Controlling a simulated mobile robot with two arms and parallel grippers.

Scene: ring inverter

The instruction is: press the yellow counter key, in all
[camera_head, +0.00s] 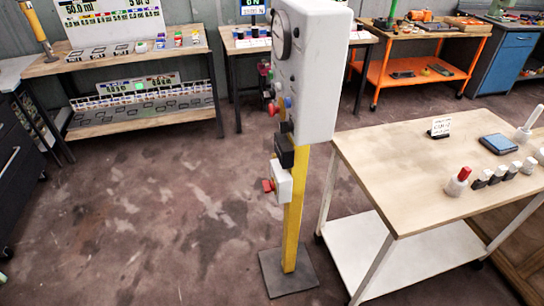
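I cannot make out a yellow counter key in the head view. A row of several small black and white key-like blocks (497,174) stands on the wooden-topped table at right; none of them looks yellow. A white box (316,75) on a yellow post (293,225) stands in the middle, seen at an angle. It has a dial (280,35) and small coloured knobs on its left-facing side. Neither of my grippers shows.
The wooden-topped table (390,175) carries a red-topped white piece (458,182), a blue pad (498,144) and a small sign (439,128). The post's dark base plate (287,275) is on the floor. Benches line the back. The floor at left is clear.

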